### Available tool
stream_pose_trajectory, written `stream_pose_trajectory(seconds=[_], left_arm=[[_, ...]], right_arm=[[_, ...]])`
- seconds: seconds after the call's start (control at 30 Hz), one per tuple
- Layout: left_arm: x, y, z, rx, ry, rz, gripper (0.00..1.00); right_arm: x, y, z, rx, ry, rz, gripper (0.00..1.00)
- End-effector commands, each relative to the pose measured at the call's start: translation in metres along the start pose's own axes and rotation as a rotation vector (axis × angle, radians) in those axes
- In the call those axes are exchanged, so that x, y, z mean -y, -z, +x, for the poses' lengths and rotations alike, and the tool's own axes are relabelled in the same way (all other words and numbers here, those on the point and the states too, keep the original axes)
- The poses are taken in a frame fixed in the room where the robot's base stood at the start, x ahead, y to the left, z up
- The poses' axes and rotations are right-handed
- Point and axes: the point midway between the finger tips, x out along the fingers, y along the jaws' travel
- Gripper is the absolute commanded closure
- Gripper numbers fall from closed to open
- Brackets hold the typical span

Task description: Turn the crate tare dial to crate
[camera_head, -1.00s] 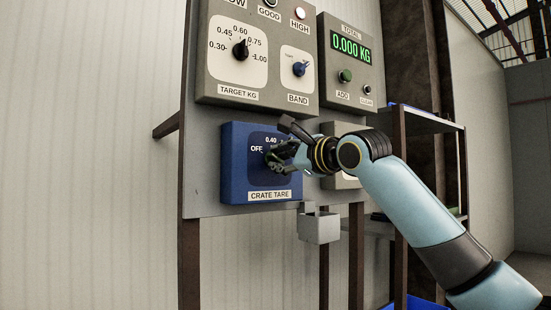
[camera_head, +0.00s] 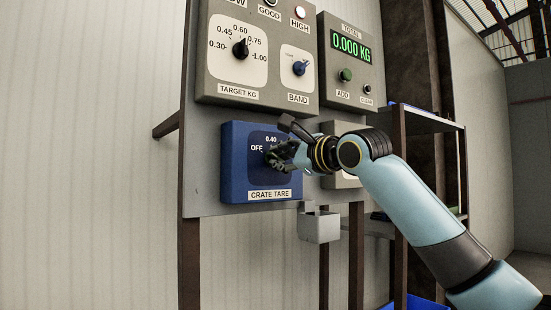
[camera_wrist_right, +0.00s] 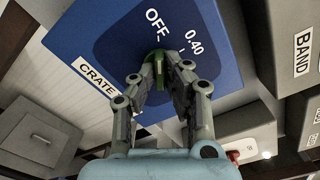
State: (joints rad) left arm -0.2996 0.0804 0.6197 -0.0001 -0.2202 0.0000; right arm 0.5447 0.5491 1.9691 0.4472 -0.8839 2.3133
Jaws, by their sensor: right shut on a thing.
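The crate tare box (camera_head: 234,170) is a blue panel with a dark blue dial face, labelled CRATE TARE along its bottom. The marks OFF and 0.40 can be read on the face, also in the right wrist view. My right gripper (camera_head: 272,157) is at the dial, its fingers covering most of it. In the right wrist view, my right gripper (camera_wrist_right: 163,64) has its fingertips shut on the dark green dial knob (camera_wrist_right: 152,56). The fingers hide much of the knob, and I cannot tell which mark it points to. My left gripper is not in view.
Above is a grey box with the target kg dial (camera_head: 240,50) and the band dial (camera_head: 299,69). The total display (camera_head: 351,47) reads 0.000 KG. A small grey box (camera_head: 318,229) hangs just below the crate tare box. A shelf (camera_head: 430,120) stands to the right.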

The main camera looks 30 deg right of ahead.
Motion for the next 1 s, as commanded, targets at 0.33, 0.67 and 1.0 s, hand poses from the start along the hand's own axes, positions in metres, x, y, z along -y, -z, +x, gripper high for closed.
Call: stream_pose_trajectory(seconds=[0.33, 0.67, 1.0], left_arm=[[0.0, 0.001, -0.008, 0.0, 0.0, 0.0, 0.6], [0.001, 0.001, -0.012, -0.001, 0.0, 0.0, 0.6], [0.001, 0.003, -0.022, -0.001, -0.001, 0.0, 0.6]], right_arm=[[0.0, 0.0, 0.0, -0.001, -0.003, 0.083, 1.0], [-0.001, 0.001, 0.0, -0.002, -0.003, 0.178, 1.0], [0.0, 0.0, 0.0, -0.002, -0.004, 0.276, 1.0]])
